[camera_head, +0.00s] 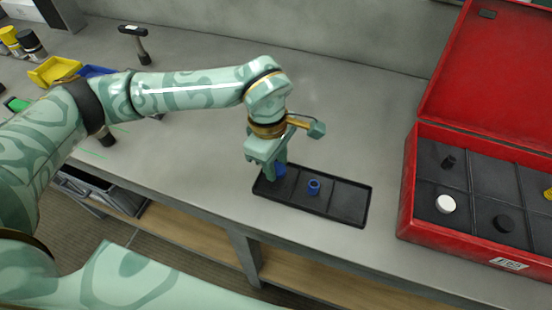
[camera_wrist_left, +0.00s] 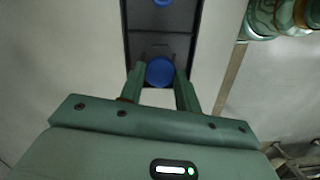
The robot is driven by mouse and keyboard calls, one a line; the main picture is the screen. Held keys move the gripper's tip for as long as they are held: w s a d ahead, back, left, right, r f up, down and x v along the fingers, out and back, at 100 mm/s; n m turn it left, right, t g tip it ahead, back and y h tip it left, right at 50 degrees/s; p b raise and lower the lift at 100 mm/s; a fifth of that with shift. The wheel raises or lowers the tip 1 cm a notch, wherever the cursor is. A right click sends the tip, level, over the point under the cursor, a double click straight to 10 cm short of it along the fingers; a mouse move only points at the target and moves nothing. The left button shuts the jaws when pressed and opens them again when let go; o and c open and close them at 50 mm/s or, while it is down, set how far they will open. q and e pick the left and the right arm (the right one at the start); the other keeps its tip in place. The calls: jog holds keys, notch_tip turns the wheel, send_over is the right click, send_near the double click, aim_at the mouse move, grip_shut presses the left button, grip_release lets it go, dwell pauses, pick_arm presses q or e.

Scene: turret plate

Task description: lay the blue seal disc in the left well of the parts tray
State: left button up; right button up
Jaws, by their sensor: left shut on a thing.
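The black parts tray (camera_head: 340,205) lies on the grey bench, with its wells in a row. My left gripper (camera_head: 274,171) points down over the left well. It is shut on the blue seal disc (camera_wrist_left: 159,71), which sits between the fingertips. In the head view a bit of the blue disc (camera_head: 281,169) shows beside the fingers. The disc is over or in the left well; I cannot tell whether it touches the floor. A blue ring-shaped part (camera_head: 313,187) stands in the middle well, and its edge shows in the wrist view (camera_wrist_left: 162,2). The right well looks empty.
A red case (camera_head: 405,190) with an open lid stands to the right, holding a white disc (camera_head: 446,204) and dark parts. A hammer (camera_head: 135,42), a yellow bin (camera_head: 54,71) and a blue bin (camera_head: 95,71) are at the back left. The bench behind the tray is clear.

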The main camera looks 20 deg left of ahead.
pick_arm(q)
jog(key=shift+f, duration=0.15)
jog(key=shift+f+b, duration=0.45)
jog(key=shift+f, duration=0.25)
jog(key=shift+f, duration=0.15)
dwell(0.3)
jog(key=shift+f, duration=0.25)
jog(key=shift+f, duration=0.25)
dwell(0.9)
jog(key=o, duration=1)
